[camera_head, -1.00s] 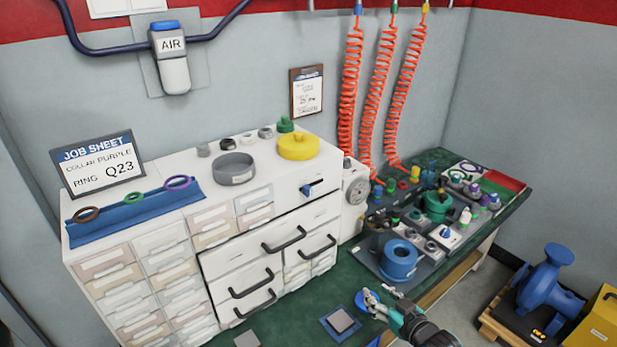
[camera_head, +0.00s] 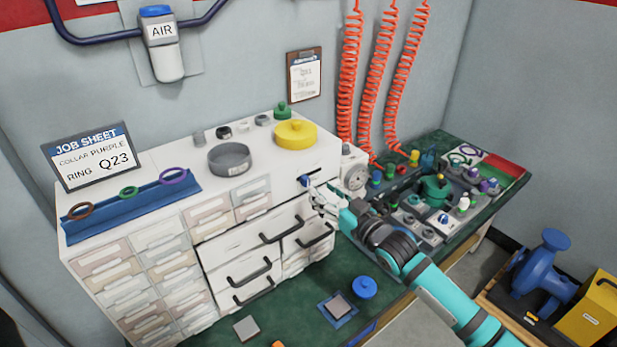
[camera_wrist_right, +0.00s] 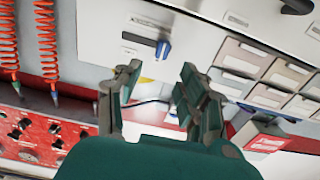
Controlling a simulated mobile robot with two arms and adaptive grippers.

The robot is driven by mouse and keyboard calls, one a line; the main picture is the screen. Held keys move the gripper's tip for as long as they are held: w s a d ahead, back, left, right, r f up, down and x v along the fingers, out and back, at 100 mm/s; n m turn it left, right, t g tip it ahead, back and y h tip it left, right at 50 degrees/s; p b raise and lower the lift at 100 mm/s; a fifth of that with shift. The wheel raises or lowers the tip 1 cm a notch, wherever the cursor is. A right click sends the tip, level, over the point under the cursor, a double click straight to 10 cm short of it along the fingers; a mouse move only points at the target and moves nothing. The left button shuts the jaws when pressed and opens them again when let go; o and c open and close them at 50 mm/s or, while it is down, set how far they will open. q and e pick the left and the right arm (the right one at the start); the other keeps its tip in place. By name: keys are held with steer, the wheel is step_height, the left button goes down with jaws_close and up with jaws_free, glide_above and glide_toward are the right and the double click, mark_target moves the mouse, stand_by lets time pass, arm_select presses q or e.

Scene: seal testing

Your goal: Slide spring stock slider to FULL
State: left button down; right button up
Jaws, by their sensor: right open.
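The slider is a small blue knob (camera_head: 304,181) on the upper front of the white cabinet (camera_head: 262,240). A short dark slot runs to the right from the knob in the head view. In the right wrist view, the blue knob (camera_wrist_right: 163,48) shows just beyond the fingertips, with the slot (camera_wrist_right: 138,39) to its left. The markings by the slot are too small to read. My right gripper (camera_head: 314,195) is open and empty, close to the knob, slightly below and right of it in the head view. The open fingers also show in the wrist view (camera_wrist_right: 160,76). My left gripper is not in view.
Black handles (camera_head: 282,230) stick out below the slider. A round gauge (camera_head: 355,179) stands right of the cabinet. The green bench (camera_head: 290,322) holds a blue disc (camera_head: 363,288) and a grey block (camera_head: 339,306).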

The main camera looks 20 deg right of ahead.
mark_target(308, 179)
steer(key=x, duration=0.6)
steer(key=shift+w+a, duration=0.15)
steer(key=shift+w, duration=0.25)
jaws_close()
